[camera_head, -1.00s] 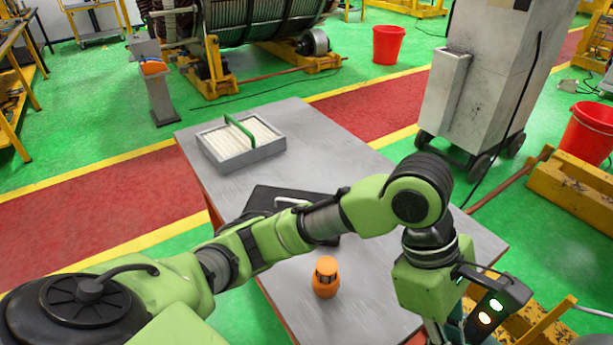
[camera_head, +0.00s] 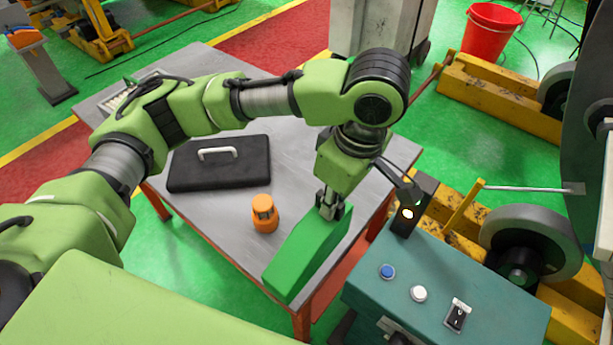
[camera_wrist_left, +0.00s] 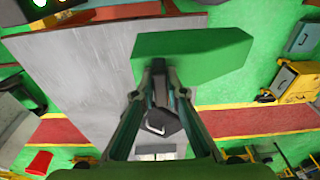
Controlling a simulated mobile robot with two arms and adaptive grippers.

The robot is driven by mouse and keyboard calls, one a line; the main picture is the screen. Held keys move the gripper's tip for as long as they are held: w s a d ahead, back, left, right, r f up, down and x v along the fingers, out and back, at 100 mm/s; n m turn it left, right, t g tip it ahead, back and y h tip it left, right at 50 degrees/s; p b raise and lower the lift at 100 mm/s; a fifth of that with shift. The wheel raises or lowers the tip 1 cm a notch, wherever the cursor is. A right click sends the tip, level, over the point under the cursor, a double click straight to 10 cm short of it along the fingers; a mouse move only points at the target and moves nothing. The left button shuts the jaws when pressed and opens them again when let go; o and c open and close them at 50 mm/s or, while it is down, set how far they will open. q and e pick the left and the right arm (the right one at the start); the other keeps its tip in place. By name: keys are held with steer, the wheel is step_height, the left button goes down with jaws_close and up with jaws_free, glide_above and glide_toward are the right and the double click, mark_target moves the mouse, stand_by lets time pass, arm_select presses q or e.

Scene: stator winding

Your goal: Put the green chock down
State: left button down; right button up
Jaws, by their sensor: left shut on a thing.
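The green chock (camera_head: 308,252) is a long wedge-like block in the head view, held in the air near the right front edge of the grey table (camera_head: 205,205). My left gripper (camera_head: 329,212) is shut on its upper part. In the left wrist view the chock (camera_wrist_left: 195,55) shows beyond the fingertips of the left gripper (camera_wrist_left: 160,70), partly over the table and partly over the green floor. My right gripper is in neither view.
On the table are an orange lamp-like object (camera_head: 264,213), a black case with a pale handle (camera_head: 218,168), and a tray (camera_head: 112,102) partly behind my arm. A teal control box (camera_head: 440,290) with buttons stands right of the chock. Bare table lies around the orange object.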

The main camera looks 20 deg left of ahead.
arm_select(q)
steer(key=w+a+f+p, duration=0.2)
steer(key=w+a+f, duration=0.4)
steer(key=w+f, duration=0.4)
step_height(320, 180, down, 2)
steer(key=shift+w+f, duration=0.1)
steer(key=shift+w, duration=0.15)
steer(key=c, duration=2.2)
jaws_free()
steer(key=shift+c, duration=0.2)
steer(key=shift+o, duration=1)
